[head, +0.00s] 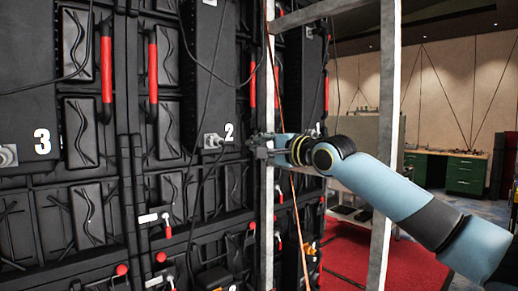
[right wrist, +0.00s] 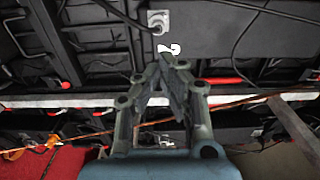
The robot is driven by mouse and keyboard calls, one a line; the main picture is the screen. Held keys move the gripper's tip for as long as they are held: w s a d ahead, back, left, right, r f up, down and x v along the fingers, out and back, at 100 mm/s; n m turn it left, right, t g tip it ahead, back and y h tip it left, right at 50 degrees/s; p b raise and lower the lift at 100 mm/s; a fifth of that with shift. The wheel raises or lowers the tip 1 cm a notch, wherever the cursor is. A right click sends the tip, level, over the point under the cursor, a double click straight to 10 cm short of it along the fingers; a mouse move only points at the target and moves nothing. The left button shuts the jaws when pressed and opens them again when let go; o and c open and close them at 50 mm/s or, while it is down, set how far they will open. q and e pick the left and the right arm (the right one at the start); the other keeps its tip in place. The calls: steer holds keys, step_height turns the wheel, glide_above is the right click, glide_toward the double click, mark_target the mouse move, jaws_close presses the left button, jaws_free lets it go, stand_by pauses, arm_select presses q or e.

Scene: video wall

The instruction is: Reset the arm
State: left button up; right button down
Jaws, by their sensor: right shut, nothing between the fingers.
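My right gripper (head: 258,147) reaches in from the right in the head view, in front of the black video wall (head: 145,215). Its tip is close to the panel marked "2" (head: 229,131), just below and right of a cable connector (head: 212,141). In the right wrist view the gripper (right wrist: 170,62) has its fingers together with nothing between them. The connector (right wrist: 158,20) and the number 2 (right wrist: 168,48) show beyond the fingertips there. I cannot tell whether the gripper touches anything. My left gripper is in neither view.
A grey metal frame (head: 386,120) stands around my right arm, with a near post (head: 267,215). Loose cables (head: 200,200) hang across the wall. Red handles (head: 152,70) stick out of the panels. A red carpet (head: 355,258) and a green cabinet (head: 465,175) lie to the right.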

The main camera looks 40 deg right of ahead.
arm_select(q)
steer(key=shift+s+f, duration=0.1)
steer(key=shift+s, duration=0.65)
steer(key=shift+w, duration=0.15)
